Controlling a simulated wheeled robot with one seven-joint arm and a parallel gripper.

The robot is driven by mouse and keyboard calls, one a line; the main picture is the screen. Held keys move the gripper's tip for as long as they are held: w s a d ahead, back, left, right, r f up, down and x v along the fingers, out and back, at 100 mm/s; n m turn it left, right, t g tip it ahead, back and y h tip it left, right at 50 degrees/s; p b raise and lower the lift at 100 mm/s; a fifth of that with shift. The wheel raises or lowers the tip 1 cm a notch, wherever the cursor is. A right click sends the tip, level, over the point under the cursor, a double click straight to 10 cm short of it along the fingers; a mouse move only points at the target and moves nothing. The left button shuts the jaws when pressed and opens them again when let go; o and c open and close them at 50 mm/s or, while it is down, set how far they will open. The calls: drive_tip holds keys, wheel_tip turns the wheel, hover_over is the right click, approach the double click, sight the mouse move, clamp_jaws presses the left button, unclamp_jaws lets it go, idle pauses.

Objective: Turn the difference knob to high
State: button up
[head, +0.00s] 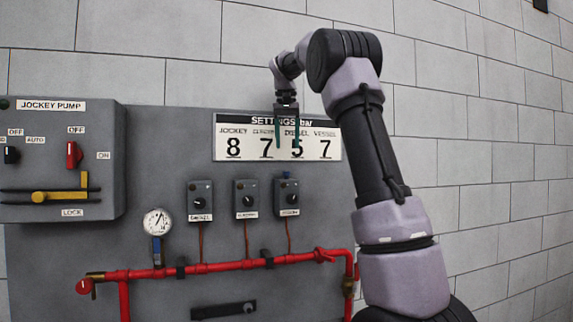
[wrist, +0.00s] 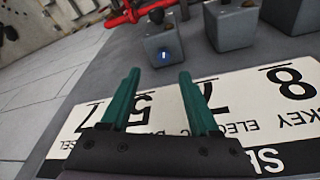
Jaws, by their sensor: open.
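Three small grey switch boxes are on the panel, each with a black round dial on its front. The right box (head: 290,198) has a small blue knob (head: 286,175) on its top, which I take for the difference knob. In the wrist view this knob (wrist: 163,55) shows on the box's top face, beyond the fingertips. Its setting and markings are too small to read. My gripper (head: 286,144) points down in front of the settings sign, above the right box. Its two green fingers are apart and empty, also in the wrist view (wrist: 158,75), touching nothing.
The white settings sign (head: 230,150) lies behind my fingers. The middle box (head: 246,199) and left box (head: 200,200) stand close by. A red pipe (head: 225,268) runs below. A gauge (head: 157,222) and jockey pump box (head: 60,150) are farther left.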

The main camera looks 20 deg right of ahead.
sight(286, 175)
drive_tip(key=f+n+y, duration=0.1)
drive_tip(key=f+n, duration=0.2)
drive_tip(key=w+f+n+t+y, duration=0.1)
drive_tip(key=f+n, duration=0.2)
drive_tip(key=w+d+f+n+y, duration=0.1)
drive_tip(key=f+n, duration=0.2)
drive_tip(key=shift+w+n+t, duration=0.1)
drive_tip(key=shift+n+t, duration=0.3)
clamp_jaws()
